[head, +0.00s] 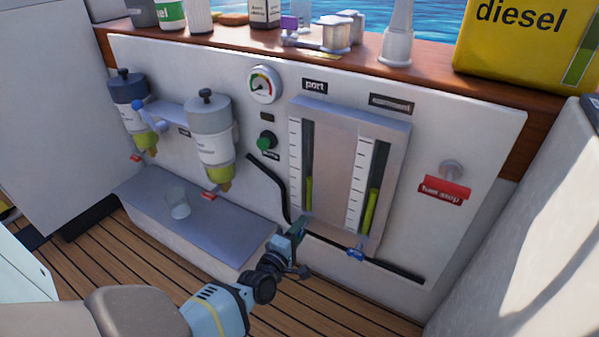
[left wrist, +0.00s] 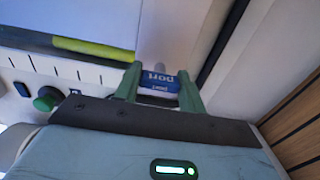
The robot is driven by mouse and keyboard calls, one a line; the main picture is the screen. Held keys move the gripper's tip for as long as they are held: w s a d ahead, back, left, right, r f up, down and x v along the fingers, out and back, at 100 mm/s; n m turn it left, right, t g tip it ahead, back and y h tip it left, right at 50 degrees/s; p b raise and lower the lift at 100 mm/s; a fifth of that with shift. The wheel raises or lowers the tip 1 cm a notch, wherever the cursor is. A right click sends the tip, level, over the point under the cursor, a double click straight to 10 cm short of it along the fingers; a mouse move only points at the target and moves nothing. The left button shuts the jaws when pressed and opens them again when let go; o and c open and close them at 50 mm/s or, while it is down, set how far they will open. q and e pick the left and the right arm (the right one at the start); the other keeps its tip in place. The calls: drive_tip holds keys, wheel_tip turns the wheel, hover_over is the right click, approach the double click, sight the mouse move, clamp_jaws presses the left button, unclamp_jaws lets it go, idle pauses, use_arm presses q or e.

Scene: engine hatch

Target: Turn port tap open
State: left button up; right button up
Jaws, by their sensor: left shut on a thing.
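The port gauge (head: 308,180) is the left of two sight gauges on the white panel, with a "port" label (head: 315,86) above it. Green-yellow liquid stands in its lower part. My left gripper (head: 303,226) is at the foot of this gauge, hiding the port tap in the head view. In the left wrist view, the blue port tap handle (left wrist: 158,84), with white lettering, sits between the two green fingers of my left gripper (left wrist: 160,69), which is shut on it. My right gripper is not in view.
A second blue tap (head: 355,253) sits below the right gauge (head: 371,190). A black hose (head: 370,261) runs along the panel bottom. A red fuel stop handle (head: 444,188) is at right. Two filters (head: 211,140) (head: 132,105) hang at left above a grey ledge (head: 235,232).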

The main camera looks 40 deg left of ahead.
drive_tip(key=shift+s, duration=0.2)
use_arm(q)
drive_tip(key=o, duration=1)
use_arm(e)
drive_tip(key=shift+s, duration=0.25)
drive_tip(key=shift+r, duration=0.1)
use_arm(q)
drive_tip(key=shift+p+v, duration=1.45)
drive_tip(key=shift+v, duration=2.5)
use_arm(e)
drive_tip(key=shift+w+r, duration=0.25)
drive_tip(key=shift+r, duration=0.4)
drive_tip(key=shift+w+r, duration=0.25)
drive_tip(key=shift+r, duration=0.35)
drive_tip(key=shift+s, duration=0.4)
